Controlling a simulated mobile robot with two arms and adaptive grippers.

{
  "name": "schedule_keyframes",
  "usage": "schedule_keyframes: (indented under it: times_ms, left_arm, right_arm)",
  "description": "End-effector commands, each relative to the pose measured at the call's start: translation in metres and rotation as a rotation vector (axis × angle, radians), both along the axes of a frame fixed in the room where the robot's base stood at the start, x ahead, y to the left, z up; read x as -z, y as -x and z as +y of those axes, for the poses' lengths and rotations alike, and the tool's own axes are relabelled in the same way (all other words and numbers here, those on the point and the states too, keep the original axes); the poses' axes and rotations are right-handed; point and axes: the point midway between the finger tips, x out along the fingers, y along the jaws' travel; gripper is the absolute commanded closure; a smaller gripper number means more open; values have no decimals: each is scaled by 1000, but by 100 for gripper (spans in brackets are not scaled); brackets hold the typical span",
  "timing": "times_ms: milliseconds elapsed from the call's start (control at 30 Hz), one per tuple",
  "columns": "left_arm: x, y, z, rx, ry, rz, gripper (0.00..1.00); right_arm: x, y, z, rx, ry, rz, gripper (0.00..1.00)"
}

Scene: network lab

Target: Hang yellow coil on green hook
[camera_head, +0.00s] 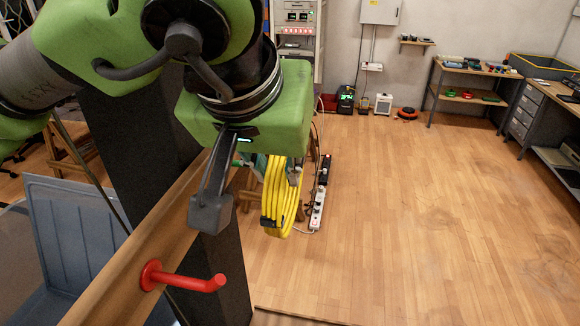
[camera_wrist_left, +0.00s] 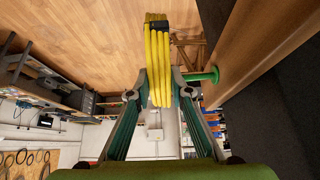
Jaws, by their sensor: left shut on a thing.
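The yellow coil (camera_head: 281,195), a bundle of yellow cable with a black tie, hangs upright below my left gripper (camera_head: 277,174). In the left wrist view the coil (camera_wrist_left: 158,60) stands between the two fingers of the gripper (camera_wrist_left: 160,95), which is shut on it. The green hook (camera_wrist_left: 203,76) sticks out from the wooden beam on the right of that view, pointing at the coil, close beside the right fingertip. I cannot tell whether its tip touches the coil. In the head view only a small bit of the green hook (camera_head: 238,163) shows behind my wrist.
A red hook (camera_head: 185,280) sticks out of the same wooden beam (camera_head: 130,262), nearer the camera. A dark post (camera_head: 225,265) stands behind the beam. A power strip (camera_head: 319,200) lies on the floor beyond the coil. The wooden floor (camera_head: 420,230) at right is clear.

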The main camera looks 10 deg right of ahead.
Motion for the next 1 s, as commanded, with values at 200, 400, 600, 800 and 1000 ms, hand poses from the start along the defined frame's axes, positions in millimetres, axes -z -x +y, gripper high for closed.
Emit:
schedule_keyframes:
  times_ms: [200,400,600,800,1000]
  left_arm:
    - [0,-5,13,-2,1,-1,100]
    - [1,-8,25,-1,1,-1,100]
    - [2,-12,36,-3,2,0,100]
    - [13,-14,43,-1,1,-1,100]
    - [22,-15,48,0,0,-1,100]
  right_arm:
    - [1,2,0,0,0,3,1]
    - [2,1,0,0,0,2,1]
    - [2,-1,0,0,1,-1,1]
    - [13,-2,-1,0,1,-2,1]
    - [22,-2,-2,0,1,-3,1]
